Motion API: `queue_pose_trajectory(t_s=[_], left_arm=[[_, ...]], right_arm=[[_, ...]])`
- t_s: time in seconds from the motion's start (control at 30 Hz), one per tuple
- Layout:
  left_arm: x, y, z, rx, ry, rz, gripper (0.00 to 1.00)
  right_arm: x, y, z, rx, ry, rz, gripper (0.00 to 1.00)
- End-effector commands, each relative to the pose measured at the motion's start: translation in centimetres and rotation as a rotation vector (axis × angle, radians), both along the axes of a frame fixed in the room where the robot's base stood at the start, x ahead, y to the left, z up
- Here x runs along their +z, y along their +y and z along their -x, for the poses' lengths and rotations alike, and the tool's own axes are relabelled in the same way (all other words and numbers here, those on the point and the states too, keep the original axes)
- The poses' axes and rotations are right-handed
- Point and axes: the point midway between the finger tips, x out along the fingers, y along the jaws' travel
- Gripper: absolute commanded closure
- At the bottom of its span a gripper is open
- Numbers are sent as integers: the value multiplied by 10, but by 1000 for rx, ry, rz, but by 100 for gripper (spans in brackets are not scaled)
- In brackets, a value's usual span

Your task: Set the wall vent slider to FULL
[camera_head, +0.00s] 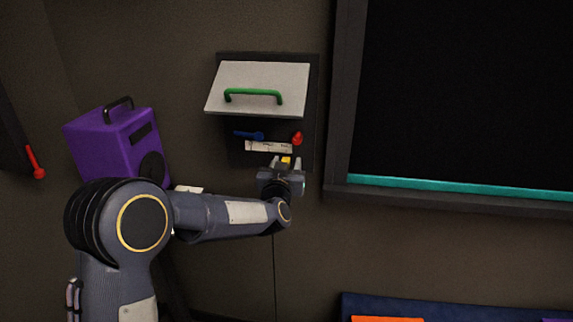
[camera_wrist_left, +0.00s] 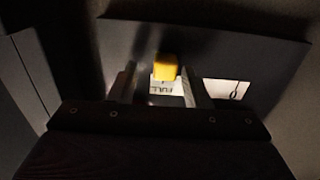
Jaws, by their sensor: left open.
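The yellow slider knob (camera_head: 286,160) sits low on the dark wall panel (camera_head: 310,95), and it also shows in the left wrist view (camera_wrist_left: 166,67). My left gripper (camera_head: 285,164) is open in front of the panel's lower part. In the left wrist view its two fingers stand on either side of the yellow knob, apart from it as far as I can see. A white label (camera_wrist_left: 166,88) with partly hidden lettering, seemingly ending in "ULL", shows between the fingers. A second white label (camera_wrist_left: 226,89) is right of the fingers. My right gripper is out of view.
Above are a raised pale cover (camera_head: 258,78) with a green handle (camera_head: 253,95), a blue lever (camera_head: 248,135) and a red knob (camera_head: 297,138). A purple box (camera_head: 112,145) stands left. A dark framed board (camera_head: 470,95) is right of the panel.

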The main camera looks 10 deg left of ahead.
Motion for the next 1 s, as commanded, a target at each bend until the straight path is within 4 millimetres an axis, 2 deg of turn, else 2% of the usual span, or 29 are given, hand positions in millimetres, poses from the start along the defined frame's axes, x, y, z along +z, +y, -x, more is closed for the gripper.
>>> queue_pose_trajectory(t_s=[0.3,0.5,0.87,1.0], left_arm=[[-1,1,48,-2,-1,1,56],[0,1,72,-2,-1,1,56],[0,2,76,-1,0,1,56],[7,11,83,-22,30,25,56]], right_arm=[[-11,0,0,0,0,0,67],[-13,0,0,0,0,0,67],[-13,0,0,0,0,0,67],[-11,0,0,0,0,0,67]])
